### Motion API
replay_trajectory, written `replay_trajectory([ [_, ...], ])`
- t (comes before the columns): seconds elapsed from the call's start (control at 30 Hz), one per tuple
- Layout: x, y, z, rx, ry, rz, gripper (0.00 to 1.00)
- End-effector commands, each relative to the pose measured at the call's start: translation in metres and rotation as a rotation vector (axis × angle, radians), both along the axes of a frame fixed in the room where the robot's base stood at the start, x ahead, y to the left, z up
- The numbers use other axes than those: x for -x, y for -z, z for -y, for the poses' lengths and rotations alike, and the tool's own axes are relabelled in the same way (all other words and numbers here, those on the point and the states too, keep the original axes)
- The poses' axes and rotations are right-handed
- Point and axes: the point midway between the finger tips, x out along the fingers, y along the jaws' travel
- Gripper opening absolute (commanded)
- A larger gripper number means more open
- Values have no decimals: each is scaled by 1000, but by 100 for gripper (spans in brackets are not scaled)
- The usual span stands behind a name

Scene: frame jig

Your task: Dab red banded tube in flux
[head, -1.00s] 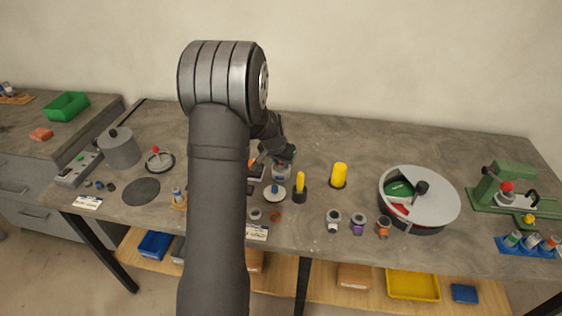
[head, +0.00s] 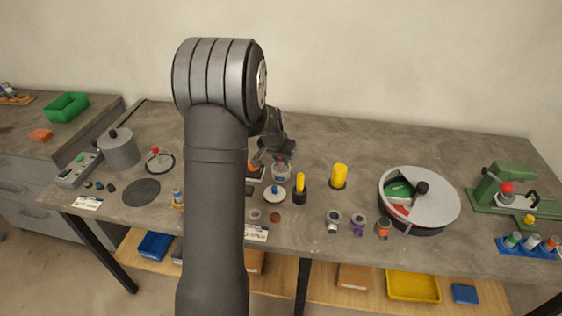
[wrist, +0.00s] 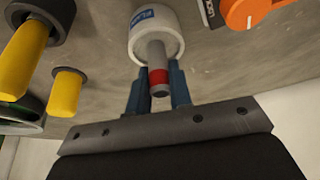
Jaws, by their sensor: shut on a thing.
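My gripper (wrist: 160,88) is shut on the red banded tube (wrist: 158,76), a grey tube with a red band, held between its blue fingers. The tube's far end overlaps the mouth of the white flux pot (wrist: 172,44), which has a blue label. I cannot tell whether that end is inside the pot or just above it.
A yellow-handled tool in a black holder (head: 300,190) and a yellow cylinder (head: 339,175) stand to the right of the pot. A white dish with a blue knob (head: 274,193) is in front. An orange part (wrist: 245,12) is close by. Clear bench lies behind the yellow cylinder.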

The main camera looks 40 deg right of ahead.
Motion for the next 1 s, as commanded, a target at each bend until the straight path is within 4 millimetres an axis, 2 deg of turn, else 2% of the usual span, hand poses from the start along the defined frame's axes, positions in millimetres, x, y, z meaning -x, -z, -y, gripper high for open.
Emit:
replay_trajectory([
  [0.6, 0, -37, 0, 1, 0, 2, 0],
  [1.0, -1, -40, 0, 0, 0, 1, 0],
])
